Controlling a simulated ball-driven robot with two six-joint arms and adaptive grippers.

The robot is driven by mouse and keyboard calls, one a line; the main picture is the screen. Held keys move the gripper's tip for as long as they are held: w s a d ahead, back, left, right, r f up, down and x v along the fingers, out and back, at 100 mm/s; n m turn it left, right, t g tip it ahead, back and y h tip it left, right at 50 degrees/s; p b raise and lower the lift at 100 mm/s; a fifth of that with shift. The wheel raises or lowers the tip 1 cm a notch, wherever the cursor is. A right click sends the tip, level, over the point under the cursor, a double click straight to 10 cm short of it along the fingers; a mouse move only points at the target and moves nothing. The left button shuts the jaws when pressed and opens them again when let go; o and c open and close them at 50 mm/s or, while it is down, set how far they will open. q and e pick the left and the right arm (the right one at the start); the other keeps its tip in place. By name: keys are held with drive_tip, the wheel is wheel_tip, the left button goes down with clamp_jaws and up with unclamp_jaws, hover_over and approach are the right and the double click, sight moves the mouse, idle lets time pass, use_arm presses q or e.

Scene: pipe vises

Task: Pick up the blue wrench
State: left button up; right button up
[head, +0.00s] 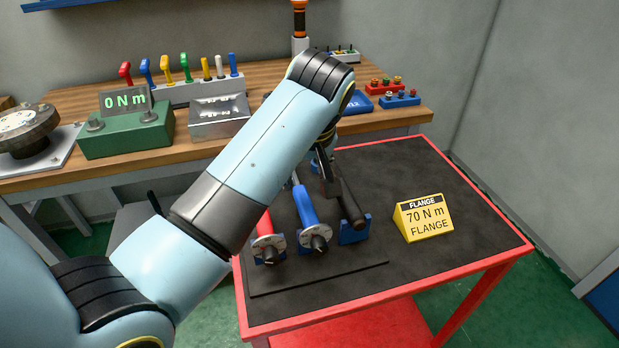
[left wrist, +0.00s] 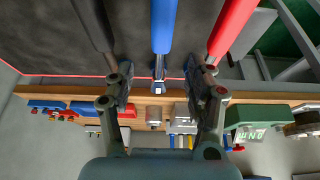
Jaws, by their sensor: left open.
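The blue wrench (head: 305,205) lies on the dark mat of the red cart, between a red wrench (head: 265,224) and a black wrench (head: 350,203). Its knobbed end points toward me; my arm hides its far end in the head view. In the left wrist view the blue handle (left wrist: 164,28) is at top centre, with its metal shaft running down from it. My left gripper (left wrist: 157,76) is open and empty, its fingers on either side of the line of the blue wrench's shaft. In the head view it is mostly hidden behind my arm. My right gripper is not in view.
A yellow flange sign (head: 424,219) reading 70 N m stands at the cart's right. Behind the cart is a wooden bench (head: 80,103) with a green 0 N m tester (head: 126,130), a tool rack and small blocks. The cart's right side is mostly clear.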

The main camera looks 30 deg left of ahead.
sight(301, 190)
use_arm(q)
drive_tip(key=x, duration=0.3)
drive_tip(key=shift+s+a+f, duration=0.2)
drive_tip(key=shift+f, duration=0.15)
drive_tip(key=shift+w+f, duration=0.15)
drive_tip(key=shift+f, duration=0.15)
drive_tip(key=x, duration=0.4)
drive_tip(key=shift+f, duration=0.25)
drive_tip(key=shift+w+f, duration=0.15)
drive_tip(key=shift+f, duration=0.15)
drive_tip(key=c, duration=0.3)
drive_tip(key=shift+c, duration=1.4)
drive_tip(key=c, duration=0.5)
drive_tip(key=shift+r, duration=0.1)
clamp_jaws()
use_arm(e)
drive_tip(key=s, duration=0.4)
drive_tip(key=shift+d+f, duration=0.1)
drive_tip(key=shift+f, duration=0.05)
